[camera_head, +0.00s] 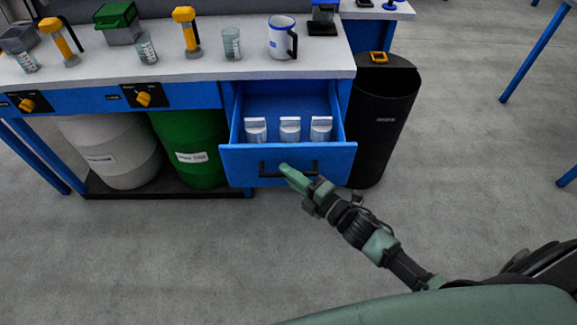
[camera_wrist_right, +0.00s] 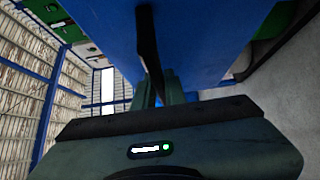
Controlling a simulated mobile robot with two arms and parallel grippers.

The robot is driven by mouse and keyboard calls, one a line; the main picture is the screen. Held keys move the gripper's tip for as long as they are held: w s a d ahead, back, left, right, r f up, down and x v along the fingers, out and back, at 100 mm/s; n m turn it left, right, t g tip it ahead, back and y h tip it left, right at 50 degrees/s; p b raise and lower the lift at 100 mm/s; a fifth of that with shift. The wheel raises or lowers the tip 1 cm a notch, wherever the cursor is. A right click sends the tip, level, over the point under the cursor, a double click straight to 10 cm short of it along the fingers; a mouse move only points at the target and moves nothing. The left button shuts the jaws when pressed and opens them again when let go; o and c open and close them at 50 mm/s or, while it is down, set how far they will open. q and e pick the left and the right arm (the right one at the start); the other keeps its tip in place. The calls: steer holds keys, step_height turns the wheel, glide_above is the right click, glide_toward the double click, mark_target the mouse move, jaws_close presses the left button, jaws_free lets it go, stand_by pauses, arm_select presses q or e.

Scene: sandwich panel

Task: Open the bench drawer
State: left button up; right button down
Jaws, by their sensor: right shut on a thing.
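The blue bench drawer (camera_head: 235,162) is pulled out from under the bench top in the head view. Three white-topped containers (camera_head: 290,129) stand inside it. The black bar handle (camera_head: 304,167) is on the drawer front. In the right wrist view the dark handle (camera_wrist_right: 148,45) runs down between the fingers (camera_wrist_right: 158,88), with the blue drawer front (camera_wrist_right: 205,40) behind. My left gripper is not in view.
The white bench top (camera_head: 200,72) carries a mug (camera_head: 282,38), beakers and yellow-topped tools. A black bin (camera_head: 383,125) stands just right of the drawer. White (camera_head: 110,150) and green (camera_head: 192,148) drums stand under the bench at left. The floor in front is clear.

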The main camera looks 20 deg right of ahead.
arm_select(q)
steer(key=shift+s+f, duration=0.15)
arm_select(e)
steer(key=shift+s, duration=0.2)
steer(key=c, duration=1.5)
jaws_free()
steer(key=shift+o, duration=0.2)
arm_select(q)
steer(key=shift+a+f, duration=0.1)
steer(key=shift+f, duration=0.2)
arm_select(e)
steer(key=v, duration=0.7)
steer(key=shift+s, duration=0.35)
steer(key=shift+d, duration=0.15)
